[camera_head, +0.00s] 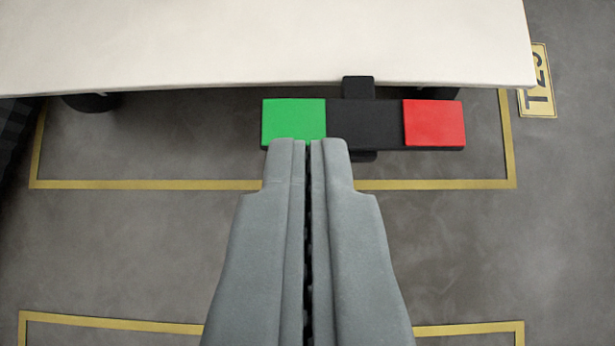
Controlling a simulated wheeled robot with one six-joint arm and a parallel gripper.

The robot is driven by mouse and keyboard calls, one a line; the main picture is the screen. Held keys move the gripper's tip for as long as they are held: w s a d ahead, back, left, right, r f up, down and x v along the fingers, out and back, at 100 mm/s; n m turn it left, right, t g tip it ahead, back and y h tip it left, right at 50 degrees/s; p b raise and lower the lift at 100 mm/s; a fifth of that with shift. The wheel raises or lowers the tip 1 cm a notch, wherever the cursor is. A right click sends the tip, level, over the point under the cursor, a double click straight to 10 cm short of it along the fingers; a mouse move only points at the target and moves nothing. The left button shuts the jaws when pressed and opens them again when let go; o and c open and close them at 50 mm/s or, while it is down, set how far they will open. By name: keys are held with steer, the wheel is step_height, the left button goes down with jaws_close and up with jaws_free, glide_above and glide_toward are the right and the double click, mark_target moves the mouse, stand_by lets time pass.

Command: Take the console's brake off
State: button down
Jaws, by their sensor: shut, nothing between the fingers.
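The console (270,45) shows as a broad cream-white top across the upper part of the view. Below its front edge is a black brake pedal bar (365,125) with a green pad (293,120) at its left end and a red pad (433,123) at its right end. My gripper (309,142) is shut and empty, pointing up the picture. Its fingertips overlap the lower right edge of the green pad in the view; I cannot tell whether they touch it. The bar looks about level.
Dark casters (92,102) show under the console's front edge. Yellow floor lines (150,184) frame the bay, and a yellow floor sign (538,85) lies at the right. A dark object (14,140) stands at the left edge. The grey floor (480,250) in front is clear.

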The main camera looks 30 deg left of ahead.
mark_target(306, 112)
steer(key=shift+w+a+f, duration=0.2)
steer(key=shift+w+f, duration=0.4)
steer(key=shift+f, duration=0.7)
steer(key=shift+w+a+f, duration=0.25)
steer(key=shift+w+f, duration=0.35)
steer(key=shift+f, duration=0.75)
steer(key=shift+w+a+f, duration=0.2)
steer(key=shift+w+f, duration=0.4)
steer(key=shift+f, duration=0.7)
